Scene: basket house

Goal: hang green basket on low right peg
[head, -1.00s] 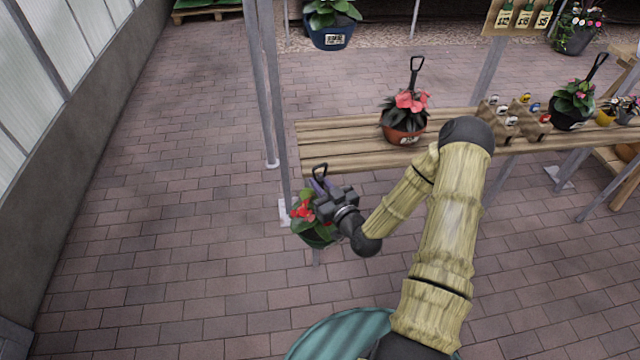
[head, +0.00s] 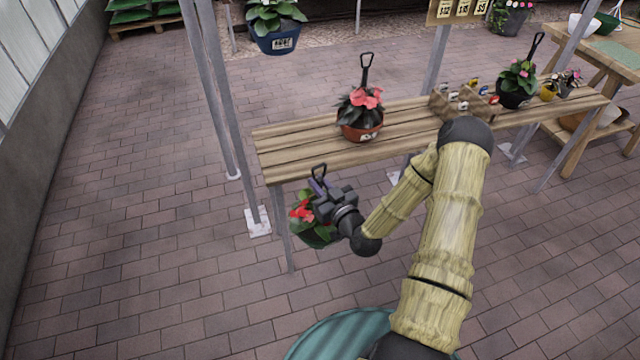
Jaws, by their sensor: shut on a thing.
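My gripper (head: 322,203) is shut on the green basket (head: 318,236), at its dark handle (head: 319,171). The basket holds a plant with red flowers and green leaves. It hangs in the air in front of the left end of the wooden bench, apart from the floor. The gripper hides part of the basket. I cannot make out any low right peg in the head view.
The slatted bench (head: 300,155) bears a brown-red basket (head: 360,128), small boxes and a black basket (head: 516,88). Metal posts (head: 222,120) stand left of it. A blue basket (head: 276,40) hangs behind. Floor at the left is clear.

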